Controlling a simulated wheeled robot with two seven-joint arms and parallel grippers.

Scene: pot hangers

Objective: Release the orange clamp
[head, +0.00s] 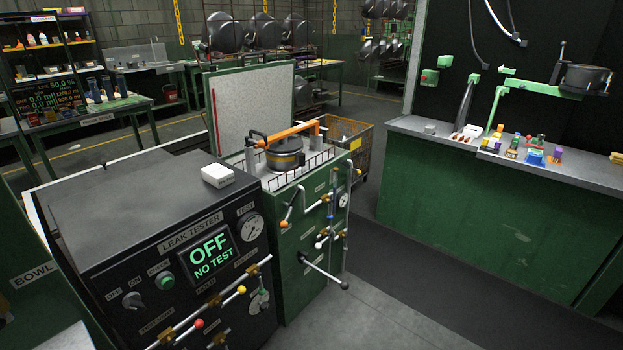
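The orange clamp (291,133) is a long bar lying across the top of a dark pot (285,152) in the middle of the view. The pot sits in a wire-edged basin on top of the green test stand (311,212). A small orange-tipped lever (285,223) shows on the front of the stand. From this distance I cannot tell how the clamp is latched. Neither of my grippers is in the head view.
The black leak tester (164,262) stands at the left front; its screen reads OFF, NO TEST. A white box (217,176) rests on it. A raised lid (254,108) stands behind the pot. A green workbench (480,205) is at right. Floor between is clear.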

